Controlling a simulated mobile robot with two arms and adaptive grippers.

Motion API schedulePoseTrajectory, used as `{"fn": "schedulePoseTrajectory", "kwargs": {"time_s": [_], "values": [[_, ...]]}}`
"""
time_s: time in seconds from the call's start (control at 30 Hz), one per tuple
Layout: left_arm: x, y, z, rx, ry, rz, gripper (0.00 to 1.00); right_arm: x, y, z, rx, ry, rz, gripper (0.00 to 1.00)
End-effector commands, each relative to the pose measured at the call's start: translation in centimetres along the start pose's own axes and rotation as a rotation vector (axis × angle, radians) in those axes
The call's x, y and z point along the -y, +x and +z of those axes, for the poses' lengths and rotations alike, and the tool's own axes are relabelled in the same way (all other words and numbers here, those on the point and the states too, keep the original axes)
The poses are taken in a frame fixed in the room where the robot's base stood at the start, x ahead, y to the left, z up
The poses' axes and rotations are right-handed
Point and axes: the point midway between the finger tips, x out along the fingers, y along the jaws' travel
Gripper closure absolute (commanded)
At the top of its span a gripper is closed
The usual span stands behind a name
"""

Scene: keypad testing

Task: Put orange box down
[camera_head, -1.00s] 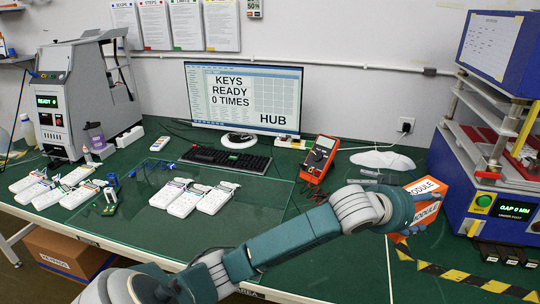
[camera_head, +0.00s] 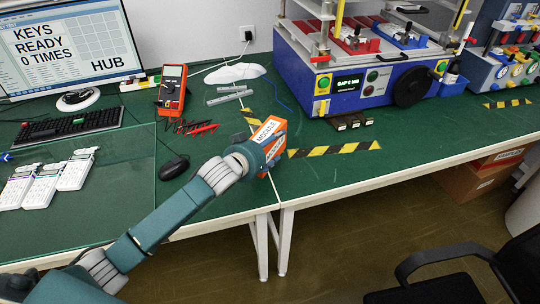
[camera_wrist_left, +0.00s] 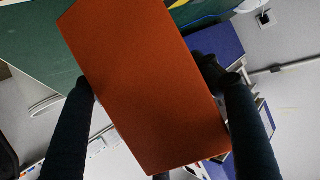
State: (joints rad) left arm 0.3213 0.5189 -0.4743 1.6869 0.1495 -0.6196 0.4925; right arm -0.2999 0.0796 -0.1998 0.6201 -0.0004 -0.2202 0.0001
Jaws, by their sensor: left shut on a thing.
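The orange box (camera_head: 271,132) has a white "MODULE" label and shows near the front edge of the green table (camera_head: 225,110), close to the gap between two table sections. My left gripper (camera_head: 266,152) is shut on it, and my arm reaches in from the lower left and hides part of the box. In the left wrist view the orange box (camera_wrist_left: 145,85) fills the middle, tilted, between the two dark fingers of my left gripper (camera_wrist_left: 155,100). I cannot tell whether the box touches the table. My right gripper is not in view.
A blue press machine (camera_head: 345,85) stands at the back right, with yellow-black tape (camera_head: 335,149) in front of it. A black mouse (camera_head: 173,166), red leads (camera_head: 190,127) and an orange multimeter (camera_head: 172,88) lie left of the box. A black chair (camera_head: 480,265) is at lower right.

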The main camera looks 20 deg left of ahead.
Motion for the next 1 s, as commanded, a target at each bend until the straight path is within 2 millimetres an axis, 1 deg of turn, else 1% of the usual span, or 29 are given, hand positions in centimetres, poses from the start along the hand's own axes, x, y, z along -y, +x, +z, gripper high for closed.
{"fn": "schedulePoseTrajectory", "kwargs": {"time_s": [0.07, 0.2, 0.3, 0.37, 0.77, 0.8, 0.87, 1.0], "values": [[0.0, 0.2, 0.4, -0.003, 0.0, 0.001, 0.68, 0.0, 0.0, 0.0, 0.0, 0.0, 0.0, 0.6], [0.0, 0.9, 2.4, 0.002, 0.0, 0.0, 0.68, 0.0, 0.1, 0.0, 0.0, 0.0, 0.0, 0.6], [0.0, 1.5, 3.6, -0.001, -0.001, 0.001, 0.68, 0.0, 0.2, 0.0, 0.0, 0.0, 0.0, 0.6], [0.0, 1.7, 4.0, -0.001, 0.0, 0.001, 0.68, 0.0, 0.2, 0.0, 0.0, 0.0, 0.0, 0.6], [0.0, 1.9, 4.5, -0.003, 0.0, 0.001, 0.68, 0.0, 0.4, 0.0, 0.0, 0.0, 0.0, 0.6], [0.0, 1.9, 4.5, 0.0, 0.0, 0.001, 0.27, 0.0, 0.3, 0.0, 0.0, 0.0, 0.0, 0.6], [0.0, 1.9, 4.5, 0.0, 0.0, 0.0, 0.16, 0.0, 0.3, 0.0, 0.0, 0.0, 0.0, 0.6], [0.0, 1.9, 4.5, 0.0, 0.0, 0.0, 0.16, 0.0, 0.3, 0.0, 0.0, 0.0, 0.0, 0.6]]}}
